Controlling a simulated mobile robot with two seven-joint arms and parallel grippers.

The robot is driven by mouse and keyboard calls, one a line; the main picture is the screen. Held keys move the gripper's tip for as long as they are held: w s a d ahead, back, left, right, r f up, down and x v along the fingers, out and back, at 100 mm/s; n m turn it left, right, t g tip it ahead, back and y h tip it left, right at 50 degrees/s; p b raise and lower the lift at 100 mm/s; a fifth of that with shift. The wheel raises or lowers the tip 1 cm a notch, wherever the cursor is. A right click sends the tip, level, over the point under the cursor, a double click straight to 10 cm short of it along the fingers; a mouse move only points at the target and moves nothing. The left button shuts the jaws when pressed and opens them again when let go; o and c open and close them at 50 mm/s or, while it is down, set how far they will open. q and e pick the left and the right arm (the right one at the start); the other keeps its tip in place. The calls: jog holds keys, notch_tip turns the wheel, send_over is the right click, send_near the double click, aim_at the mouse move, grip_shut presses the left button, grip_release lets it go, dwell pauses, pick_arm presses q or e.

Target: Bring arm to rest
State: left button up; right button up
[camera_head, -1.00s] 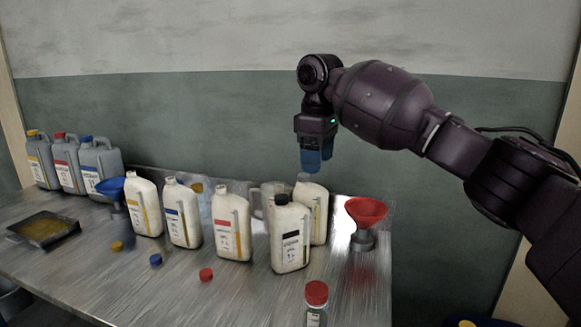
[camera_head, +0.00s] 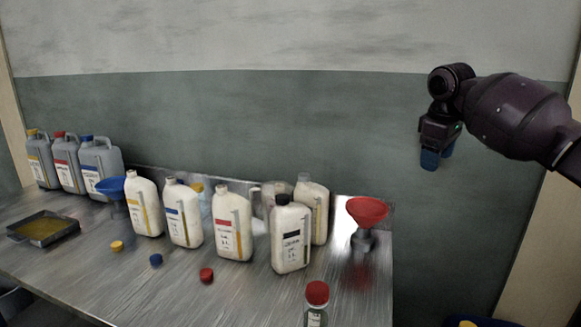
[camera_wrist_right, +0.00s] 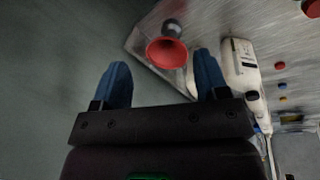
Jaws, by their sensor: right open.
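My right gripper (camera_head: 434,158) hangs fingers-down in the air at the right of the head view, beyond the table's right edge and in front of the green wall. Its blue fingers are apart and hold nothing; they also show in the right wrist view (camera_wrist_right: 161,85). The red funnel (camera_head: 367,211) on its grey stand is the nearest thing to it, lower and to the left. The funnel also shows between the fingers in the wrist view (camera_wrist_right: 167,53). My left gripper is not in view.
Several white bottles (camera_head: 233,226) stand on the metal table (camera_head: 230,290). Grey canisters (camera_head: 100,165), a blue funnel (camera_head: 111,187) and a tray (camera_head: 42,229) are at the left. Loose caps (camera_head: 206,275) lie in front. A red-capped bottle (camera_head: 317,294) stands at the front edge. The air right of the table is clear.

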jog(key=s+d+f, duration=0.1)
jog(key=d+f, duration=0.2)
jog(key=f, duration=1.1)
jog(key=s+d+f+t, duration=0.1)
jog(key=s+d+f, duration=0.2)
jog(key=s+f, duration=0.45)
jog(key=s+d+f+t, duration=0.2)
jog(key=s+f, duration=0.3)
jog(key=f, duration=0.6)
jog(key=s+d+f+t, duration=0.1)
jog(key=s+d+f, duration=0.2)
jog(key=s+f, duration=0.45)
jog(key=s+f+n+t+y, duration=0.1)
jog(key=s+f+n+t, duration=0.15)
jog(key=s, duration=2.25)
jog(key=a+f+m+t+p, duration=0.2)
jog(key=a+m, duration=0.7)
jog(key=a, duration=0.7)
jog(key=shift+w+a+f, duration=0.2)
jog(key=shift+a+f, duration=0.05)
jog(key=shift+f, duration=0.25)
